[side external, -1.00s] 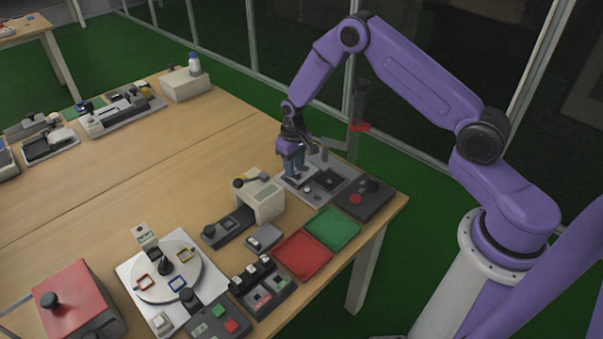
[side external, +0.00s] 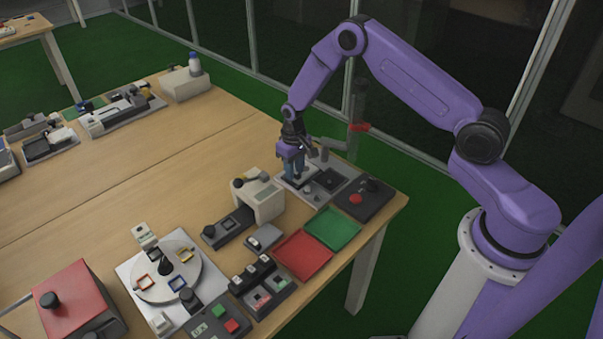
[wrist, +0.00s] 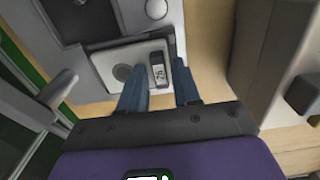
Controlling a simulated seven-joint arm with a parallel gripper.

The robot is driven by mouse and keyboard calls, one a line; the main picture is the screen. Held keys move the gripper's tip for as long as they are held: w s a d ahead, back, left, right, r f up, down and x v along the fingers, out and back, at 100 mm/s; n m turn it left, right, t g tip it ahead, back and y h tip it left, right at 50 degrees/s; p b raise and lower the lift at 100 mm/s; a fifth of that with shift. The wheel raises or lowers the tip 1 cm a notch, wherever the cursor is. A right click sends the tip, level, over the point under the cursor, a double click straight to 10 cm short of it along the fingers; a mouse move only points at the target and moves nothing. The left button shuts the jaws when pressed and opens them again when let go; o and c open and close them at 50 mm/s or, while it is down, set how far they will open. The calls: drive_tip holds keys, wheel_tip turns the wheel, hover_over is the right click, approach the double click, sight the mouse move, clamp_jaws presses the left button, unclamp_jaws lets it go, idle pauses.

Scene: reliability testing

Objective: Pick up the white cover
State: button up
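My gripper (side external: 294,168) is over the left end of a grey fixture (side external: 323,190) near the table's back right edge. In the wrist view my gripper (wrist: 160,80) has its two blue fingers apart, with a gap between them. Just ahead of this gap is a small white-and-dark block with a marked label (wrist: 159,73), on a pale square plate (wrist: 103,68) with a grey round spot. I cannot tell for certain which pale piece is the white cover. I see nothing held between the fingers, and contact with the block cannot be made out.
A cream machine (side external: 262,199) stands close by; a pale wall is close at right in the wrist view. A dark box with a red button (side external: 356,199), a green tray (side external: 332,229) and a red tray (side external: 303,254) are nearby. The table's left middle is clear.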

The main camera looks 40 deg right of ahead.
clamp_jaws()
drive_tip(key=shift+r, duration=0.15)
drive_tip(key=shift+r, duration=2.4)
